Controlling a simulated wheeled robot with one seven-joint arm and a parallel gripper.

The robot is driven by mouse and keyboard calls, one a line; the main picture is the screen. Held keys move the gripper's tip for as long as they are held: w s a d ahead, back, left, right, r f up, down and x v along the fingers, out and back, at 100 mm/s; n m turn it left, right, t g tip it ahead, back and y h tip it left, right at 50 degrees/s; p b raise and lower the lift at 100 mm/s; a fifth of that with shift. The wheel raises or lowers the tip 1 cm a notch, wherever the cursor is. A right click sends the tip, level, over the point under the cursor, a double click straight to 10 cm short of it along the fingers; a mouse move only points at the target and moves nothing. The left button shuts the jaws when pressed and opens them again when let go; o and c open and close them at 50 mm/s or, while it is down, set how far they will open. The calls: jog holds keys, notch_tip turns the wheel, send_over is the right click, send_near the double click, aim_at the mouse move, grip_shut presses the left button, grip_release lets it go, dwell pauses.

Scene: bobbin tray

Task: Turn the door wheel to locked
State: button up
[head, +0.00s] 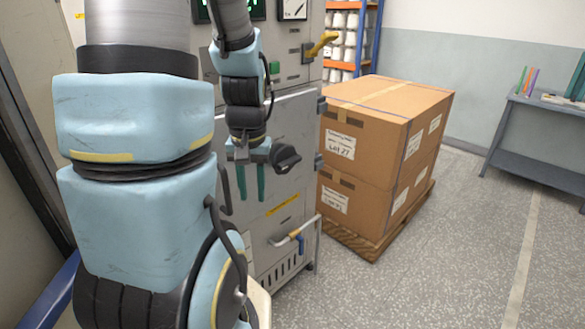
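The door wheel appears to be the black knob (287,159) on the front of the grey cabinet door (290,120) in the head view. A pointer or marks showing locked or unlocked are too small to read. My gripper (251,198) hangs with its two teal fingers pointing down in front of the door. The fingers are spread apart with nothing seen between them. They are left of the knob and reach lower than it. I cannot tell how far the gripper is from the door. My arm covers part of the cabinet's left side.
A yellow handle (322,44) sits at the cabinet's upper right, and a pipe with a lever (290,236) juts out low. Large cardboard boxes (385,130) on a wooden pallet (352,240) stand right of the cabinet. A grey bench (545,118) is far right. The floor between is clear.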

jog(key=shift+o, duration=1.4)
notch_tip(320, 180, down, 8)
jog(key=w+g+y+b, duration=0.1)
jog(key=w+b, duration=0.1)
jog(key=shift+w+y, duration=0.25)
jog(key=shift+y, duration=0.15)
jog(key=shift+o, duration=0.2)
jog(key=w+a+f+m+y+b, duration=0.1)
jog(key=w+a+f+y+b, duration=0.1)
jog(key=f, duration=0.6)
jog(key=shift+w+y+b, duration=0.6)
jog(key=shift+w+y, duration=0.1)
jog(key=shift+w, duration=0.4)
jog(key=m+t+y+b, duration=0.7)
jog(key=t+b, duration=0.1)
jog(key=t, duration=0.5)
send_near(293, 164)
jog(key=p+x, duration=0.2)
jog(key=x, duration=0.7)
jog(key=shift+s+p, duration=0.1)
jog(key=shift+p, duration=0.3)
grip_shut()
